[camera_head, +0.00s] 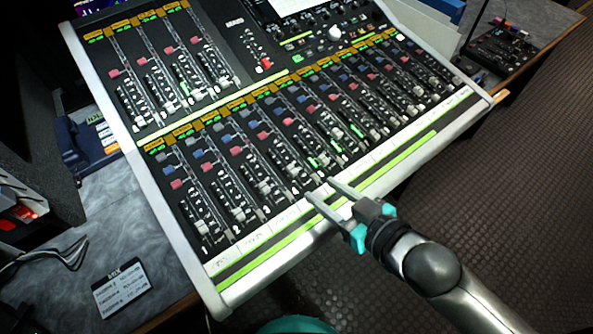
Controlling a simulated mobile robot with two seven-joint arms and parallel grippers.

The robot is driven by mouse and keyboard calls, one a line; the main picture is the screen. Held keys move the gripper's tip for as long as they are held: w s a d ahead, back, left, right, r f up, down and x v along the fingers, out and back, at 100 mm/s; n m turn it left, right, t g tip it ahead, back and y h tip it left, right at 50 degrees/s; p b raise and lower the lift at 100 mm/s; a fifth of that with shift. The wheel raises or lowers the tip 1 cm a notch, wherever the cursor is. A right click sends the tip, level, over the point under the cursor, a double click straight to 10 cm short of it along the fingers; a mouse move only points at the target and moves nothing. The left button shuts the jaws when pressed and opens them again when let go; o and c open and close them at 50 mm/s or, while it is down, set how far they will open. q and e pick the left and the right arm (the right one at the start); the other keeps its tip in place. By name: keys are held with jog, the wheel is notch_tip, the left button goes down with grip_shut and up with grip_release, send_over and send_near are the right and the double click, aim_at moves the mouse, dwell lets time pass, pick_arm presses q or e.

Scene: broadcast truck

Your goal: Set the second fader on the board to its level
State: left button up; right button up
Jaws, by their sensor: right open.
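The board (150,205) is a mixing console with a pale frame and fader rows under orange labels and green displays. In the front row, the second fader from the left (239,215) has its pale cap low in its slot. The first fader (202,227) is also low. My right gripper (320,190) is open, its two fingers over the board's front strip, to the right of that second fader and apart from it. I cannot tell the fingers' exact height above the board. My left gripper is not in view.
A labelled card (121,289) lies on the grey desk at left, near cables (55,252) and a blue device (90,138). A small black device with coloured knobs (503,48) sits at the upper right. The dark textured floor (480,180) is open at right.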

aim_at(292, 169)
jog(key=b+x, duration=0.2)
jog(key=x, duration=0.7)
jog(key=shift+w+a+f, duration=0.1)
jog(key=shift+w+a, duration=0.15)
jog(key=shift+w, duration=0.05)
jog(key=c, duration=0.6)
grip_shut()
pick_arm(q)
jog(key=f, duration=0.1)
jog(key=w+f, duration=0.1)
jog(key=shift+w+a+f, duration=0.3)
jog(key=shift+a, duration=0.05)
